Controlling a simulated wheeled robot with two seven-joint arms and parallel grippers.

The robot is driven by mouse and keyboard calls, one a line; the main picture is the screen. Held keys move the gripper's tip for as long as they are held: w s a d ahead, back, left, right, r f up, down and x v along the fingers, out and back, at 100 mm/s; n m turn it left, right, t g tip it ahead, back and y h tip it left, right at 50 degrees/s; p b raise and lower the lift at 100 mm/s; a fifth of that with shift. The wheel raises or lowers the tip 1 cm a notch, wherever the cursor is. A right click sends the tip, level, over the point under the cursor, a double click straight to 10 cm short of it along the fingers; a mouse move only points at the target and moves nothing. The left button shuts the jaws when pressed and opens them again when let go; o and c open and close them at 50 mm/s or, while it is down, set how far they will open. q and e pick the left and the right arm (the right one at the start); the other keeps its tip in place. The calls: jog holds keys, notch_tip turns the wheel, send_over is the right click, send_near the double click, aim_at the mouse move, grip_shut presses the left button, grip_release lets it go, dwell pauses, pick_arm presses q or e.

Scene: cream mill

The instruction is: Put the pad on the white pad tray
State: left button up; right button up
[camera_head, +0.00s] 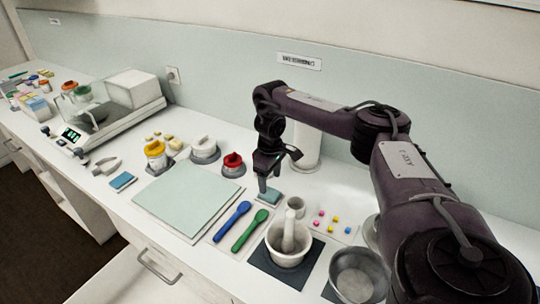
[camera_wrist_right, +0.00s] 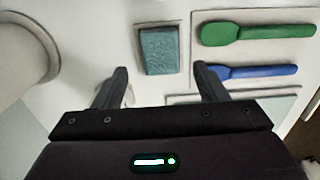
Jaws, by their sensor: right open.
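A teal pad (camera_head: 271,196) lies flat on the counter area just below my right gripper (camera_head: 266,180). In the right wrist view the pad (camera_wrist_right: 160,50) rests on a thin white tray (camera_wrist_right: 140,20), whose pale rim shows around it. My right gripper (camera_wrist_right: 160,72) is open and empty, its fingers apart on either side of the pad's near end in that view. I cannot tell how far above the pad the fingertips are. A second, bluer pad (camera_head: 123,181) lies further left, beside the pale green mat. My left gripper is not in view.
A white cylinder (camera_head: 306,150) stands behind. The pale green mat (camera_head: 186,196) is bare.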

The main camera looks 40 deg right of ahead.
aim_at(270, 192)
notch_tip(270, 192, up, 7)
jog(key=p, duration=0.2)
jog(key=shift+f, duration=0.1)
dwell(0.5)
